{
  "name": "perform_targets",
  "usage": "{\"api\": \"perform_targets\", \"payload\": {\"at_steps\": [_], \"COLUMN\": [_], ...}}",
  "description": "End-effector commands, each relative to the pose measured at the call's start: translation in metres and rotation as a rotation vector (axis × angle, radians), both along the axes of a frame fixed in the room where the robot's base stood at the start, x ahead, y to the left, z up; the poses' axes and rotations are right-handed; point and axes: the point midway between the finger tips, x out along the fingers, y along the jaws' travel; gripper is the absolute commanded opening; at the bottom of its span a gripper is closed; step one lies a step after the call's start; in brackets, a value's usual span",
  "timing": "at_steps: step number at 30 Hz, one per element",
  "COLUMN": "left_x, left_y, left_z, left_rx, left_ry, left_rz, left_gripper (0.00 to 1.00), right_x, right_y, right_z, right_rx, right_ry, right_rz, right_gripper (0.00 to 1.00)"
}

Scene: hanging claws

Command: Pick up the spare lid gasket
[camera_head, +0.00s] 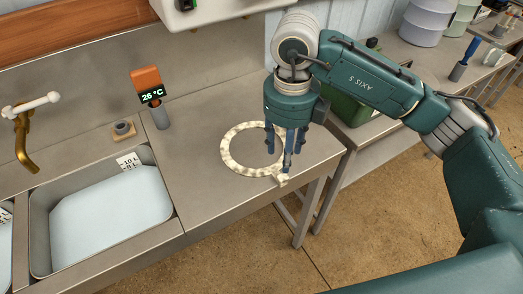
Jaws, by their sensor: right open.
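The spare lid gasket (229,161) is a pale, mottled ring with a small tab at its lower right. It lies flat on the steel counter near the counter's right end. My right gripper (284,168) points down over the ring's right side, fingers apart. One finger comes down close to the tab; I cannot tell whether it touches. The fingers hide part of the ring's right edge. My left gripper is not in view.
A sink basin (41,236) with water is at the left, with a brass tap (25,150) behind it. An orange thermometer (147,80) reading 26 °C stands behind the gasket. A dark green container (350,118) is right of the gripper. Counter between sink and gasket is clear.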

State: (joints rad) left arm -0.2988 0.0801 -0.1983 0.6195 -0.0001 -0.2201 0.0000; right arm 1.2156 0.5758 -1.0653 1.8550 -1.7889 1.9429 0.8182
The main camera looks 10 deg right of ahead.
Motion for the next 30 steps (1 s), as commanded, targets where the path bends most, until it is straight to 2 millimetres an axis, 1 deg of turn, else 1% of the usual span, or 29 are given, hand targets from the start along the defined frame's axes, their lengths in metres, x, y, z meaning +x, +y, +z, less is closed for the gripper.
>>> {"api": "perform_targets", "payload": {"at_steps": [3,8,11,15,19,22,28,30], "left_x": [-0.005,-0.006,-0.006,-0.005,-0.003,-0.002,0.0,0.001], "left_y": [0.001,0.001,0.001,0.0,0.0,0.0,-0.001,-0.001], "left_z": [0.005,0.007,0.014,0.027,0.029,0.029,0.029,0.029], "left_rx": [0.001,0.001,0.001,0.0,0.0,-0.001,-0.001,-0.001], "left_ry": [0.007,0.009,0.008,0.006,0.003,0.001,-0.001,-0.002], "left_rz": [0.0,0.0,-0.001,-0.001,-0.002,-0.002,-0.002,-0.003], "left_gripper": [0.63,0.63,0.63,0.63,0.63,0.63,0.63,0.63], "right_x": [-0.001,-0.001,-0.003,-0.007,-0.006,-0.006,-0.005,-0.005], "right_y": [0.0,0.001,0.001,0.002,0.002,0.002,0.003,0.003], "right_z": [-0.018,-0.03,-0.038,-0.059,-0.076,-0.082,-0.082,-0.082], "right_rx": [0.002,0.004,0.004,0.004,0.004,0.006,0.006,0.006], "right_ry": [0.003,0.001,0.005,0.006,0.003,0.001,0.0,0.0], "right_rz": [0.001,0.002,0.003,0.004,0.003,0.004,0.004,0.004], "right_gripper": [0.44,0.44,0.44,0.44,0.44,0.44,0.44,0.3]}}
